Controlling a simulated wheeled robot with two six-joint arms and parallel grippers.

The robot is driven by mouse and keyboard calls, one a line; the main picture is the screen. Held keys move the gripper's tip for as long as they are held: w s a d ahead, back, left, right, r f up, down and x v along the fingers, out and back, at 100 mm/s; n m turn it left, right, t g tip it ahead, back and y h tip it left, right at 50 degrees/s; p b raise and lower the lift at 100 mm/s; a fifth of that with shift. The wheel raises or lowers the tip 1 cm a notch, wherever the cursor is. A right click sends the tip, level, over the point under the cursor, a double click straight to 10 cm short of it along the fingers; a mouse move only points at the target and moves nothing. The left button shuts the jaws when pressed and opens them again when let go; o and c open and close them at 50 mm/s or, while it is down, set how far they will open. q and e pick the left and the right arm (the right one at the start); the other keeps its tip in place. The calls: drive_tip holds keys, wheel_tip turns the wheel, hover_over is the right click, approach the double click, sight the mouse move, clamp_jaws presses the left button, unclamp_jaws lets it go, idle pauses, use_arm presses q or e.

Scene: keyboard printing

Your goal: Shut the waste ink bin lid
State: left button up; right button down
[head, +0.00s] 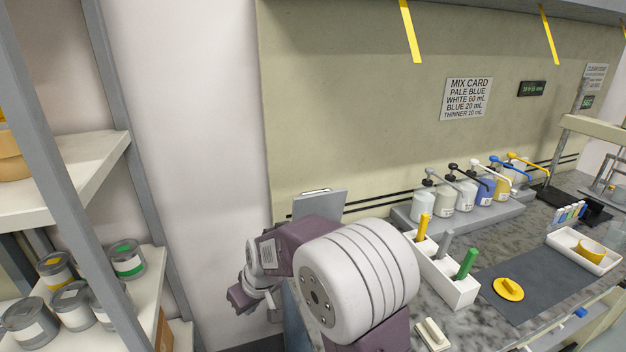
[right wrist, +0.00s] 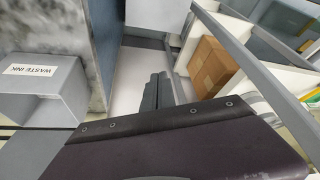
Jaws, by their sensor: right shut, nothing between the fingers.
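The waste ink bin (right wrist: 30,98) is a grey box with a "WASTE INK" label, at the left of the right wrist view. In the head view a flat grey panel (head: 322,203), which looks like its raised lid, stands tilted up behind my right arm. My arm hides the bin below it. My right gripper (right wrist: 158,90) is shut and empty, its dark fingers apart from the bin, to the right of it in the wrist view. In the head view the gripper's mauve body (head: 242,298) is left of the panel. My left gripper is not in view.
The speckled counter (head: 395,305) holds a white tool holder (head: 440,275), a dark mat (head: 535,275) and pump bottles along the wall. A shelf with several paint cans (head: 75,305) stands at the left. A cardboard box (right wrist: 212,67) sits on the shelf beyond my gripper.

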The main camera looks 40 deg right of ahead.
drive_tip(key=w+d+r+t+p, duration=0.2)
drive_tip(key=w+d+r+p, duration=0.15)
drive_tip(key=w+r, duration=0.45)
wheel_tip(320, 180, up, 14)
drive_tip(key=m+t+h+p, duration=0.2)
drive_tip(key=m+h+p, duration=0.25)
drive_tip(key=p, duration=0.75)
hover_over(316, 207)
drive_tip(key=d, duration=0.2)
drive_tip(key=w+a+p+x, duration=0.15)
drive_tip(key=p+x, duration=0.35)
drive_tip(key=x, duration=0.5)
drive_tip(key=shift+m+y, duration=0.25)
drive_tip(key=shift+y, duration=0.2)
drive_tip(key=s, duration=0.1)
drive_tip(key=s+a+f+b, duration=0.1)
drive_tip(key=s+f, duration=0.1)
drive_tip(key=shift+s+a+b, duration=0.15)
drive_tip(key=shift+s+b, duration=0.2)
drive_tip(key=shift+s, duration=0.05)
